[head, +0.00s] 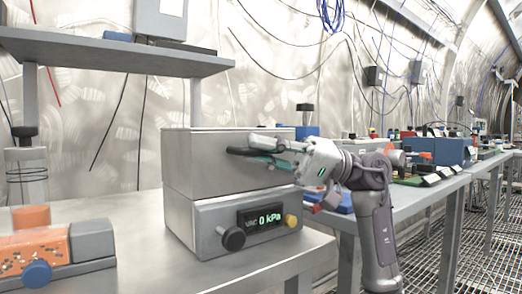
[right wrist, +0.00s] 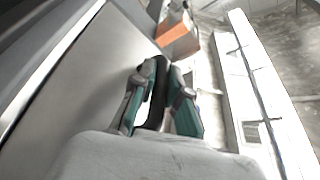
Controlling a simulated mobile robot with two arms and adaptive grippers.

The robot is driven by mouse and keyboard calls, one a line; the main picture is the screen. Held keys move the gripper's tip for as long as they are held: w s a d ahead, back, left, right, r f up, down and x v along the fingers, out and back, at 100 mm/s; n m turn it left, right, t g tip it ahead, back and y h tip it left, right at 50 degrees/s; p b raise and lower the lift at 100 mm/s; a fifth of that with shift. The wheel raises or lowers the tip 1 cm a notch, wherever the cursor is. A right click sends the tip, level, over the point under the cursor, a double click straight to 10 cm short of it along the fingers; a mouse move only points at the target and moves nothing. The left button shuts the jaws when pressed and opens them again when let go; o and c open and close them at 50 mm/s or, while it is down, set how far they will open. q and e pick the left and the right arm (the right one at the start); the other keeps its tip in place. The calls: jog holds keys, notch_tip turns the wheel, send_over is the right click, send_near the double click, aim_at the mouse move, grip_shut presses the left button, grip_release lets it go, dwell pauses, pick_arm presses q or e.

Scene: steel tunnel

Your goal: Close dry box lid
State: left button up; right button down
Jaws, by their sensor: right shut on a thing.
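The dry box (head: 200,165) is a grey metal box on the near table, with a grey upper part over a lower base (head: 190,222). The base front carries a "VAC 0 kPa" display (head: 262,217), a black knob (head: 231,237) and a yellow button (head: 291,221). My right gripper (head: 258,150) reaches in from the right at the upper part's front face. It is shut on a black handle, which shows between the teal-edged fingers in the right wrist view (right wrist: 156,95). I cannot tell whether the lid has a gap. My left gripper is out of view.
A clear cylinder with an orange band (head: 32,215) and an orange-and-grey unit (head: 40,250) stand at the left. A shelf (head: 110,52) hangs over the back. More benches with equipment (head: 450,152) run right, beside a grated floor (head: 480,235).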

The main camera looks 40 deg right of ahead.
jog(key=c, duration=1.5)
grip_release()
jog(key=shift+a+f, duration=0.15)
jog(key=shift+f, duration=0.15)
jog(key=shift+o, duration=0.3)
jog(key=shift+s+d+r, duration=0.1)
jog(key=shift+d, duration=0.1)
jog(key=v, duration=1.2)
